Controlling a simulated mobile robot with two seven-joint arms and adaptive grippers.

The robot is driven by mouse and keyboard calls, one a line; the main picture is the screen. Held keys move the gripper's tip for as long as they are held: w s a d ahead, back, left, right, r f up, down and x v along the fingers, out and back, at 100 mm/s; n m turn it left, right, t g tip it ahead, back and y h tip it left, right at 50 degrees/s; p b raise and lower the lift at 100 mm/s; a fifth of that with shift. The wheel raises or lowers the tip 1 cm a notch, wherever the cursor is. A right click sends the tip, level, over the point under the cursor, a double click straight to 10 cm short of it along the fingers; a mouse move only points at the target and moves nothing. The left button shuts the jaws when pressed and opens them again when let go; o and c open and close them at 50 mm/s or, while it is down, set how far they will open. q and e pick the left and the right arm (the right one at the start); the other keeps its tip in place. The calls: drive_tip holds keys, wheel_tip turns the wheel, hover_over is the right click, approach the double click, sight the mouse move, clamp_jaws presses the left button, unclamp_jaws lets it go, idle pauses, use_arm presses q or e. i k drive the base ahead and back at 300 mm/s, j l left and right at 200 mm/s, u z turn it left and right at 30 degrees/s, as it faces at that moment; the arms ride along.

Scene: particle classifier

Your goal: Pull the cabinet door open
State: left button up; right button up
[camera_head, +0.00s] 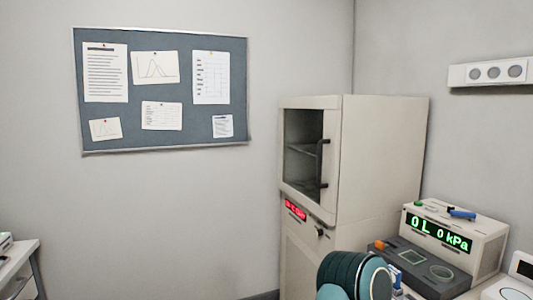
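The cabinet (380,150) is a tall cream unit standing in the corner of the room. Its door (289,187) has a cream frame around a dark glass window, with shelves showing behind it. The door looks closed. A black vertical bar handle (322,163) sits on the door's right side. A red lit display (295,209) and a dark knob are below the door. Neither of my grippers is in view. A teal and black ribbed part at the bottom centre looks like one of my arm links, apart from the handle in the picture.
A device with a green display (438,233) and a dark grey unit (420,272) stand at the right of the cabinet. A white table edge (18,262) is at far left. A pinboard (165,138) hangs on the wall. The space left of the cabinet looks free.

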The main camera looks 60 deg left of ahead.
sight(329, 148)
drive_tip(key=j+u, duration=0.1)
drive_tip(key=u, duration=1.5)
drive_tip(key=i+l, duration=0.05)
